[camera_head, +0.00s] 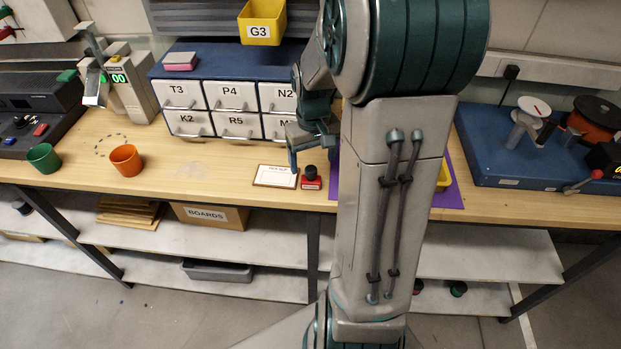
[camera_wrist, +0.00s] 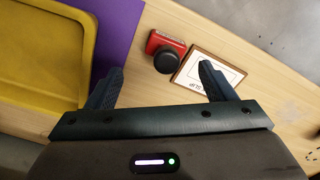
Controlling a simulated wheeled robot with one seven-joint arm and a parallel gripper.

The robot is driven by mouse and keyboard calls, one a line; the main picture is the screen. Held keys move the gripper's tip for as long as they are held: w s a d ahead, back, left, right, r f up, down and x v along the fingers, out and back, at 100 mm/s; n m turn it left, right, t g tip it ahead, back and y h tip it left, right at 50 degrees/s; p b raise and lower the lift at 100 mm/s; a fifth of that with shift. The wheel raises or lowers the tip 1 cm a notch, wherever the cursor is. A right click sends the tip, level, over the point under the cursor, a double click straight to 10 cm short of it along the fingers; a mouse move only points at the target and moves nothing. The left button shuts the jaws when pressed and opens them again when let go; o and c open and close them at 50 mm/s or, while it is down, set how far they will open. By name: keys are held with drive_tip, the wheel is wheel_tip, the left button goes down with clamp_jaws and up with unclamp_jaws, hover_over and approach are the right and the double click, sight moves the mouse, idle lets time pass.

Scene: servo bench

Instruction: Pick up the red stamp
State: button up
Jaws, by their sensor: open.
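The red stamp (camera_head: 311,182) stands on the wooden bench near its front edge, with a black round knob on top and a red base with a pale label. In the wrist view the stamp (camera_wrist: 165,50) lies ahead of the fingertips, between their lines, and is not touched. My gripper (camera_wrist: 160,80) is open and empty, its two dark fingers spread apart. In the head view my gripper (camera_head: 311,155) hangs just above and behind the stamp, partly hidden by my arm.
A framed card (camera_head: 275,176) lies close beside the stamp; it also shows in the wrist view (camera_wrist: 208,70). A yellow tray (camera_wrist: 45,45) sits on a purple mat (camera_wrist: 118,30) on the other side. A drawer cabinet (camera_head: 240,70) stands behind. An orange cup (camera_head: 126,160) is farther left.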

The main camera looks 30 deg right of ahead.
sight(311, 168)
drive_tip(key=f, duration=0.3)
drive_tip(key=a+f, duration=0.1)
drive_tip(key=shift+s+f+p, duration=0.15)
drive_tip(key=shift+s+p, duration=0.15)
drive_tip(key=shift+d+f, duration=0.1)
drive_tip(key=shift+f, duration=0.35)
drive_tip(key=c, duration=1)
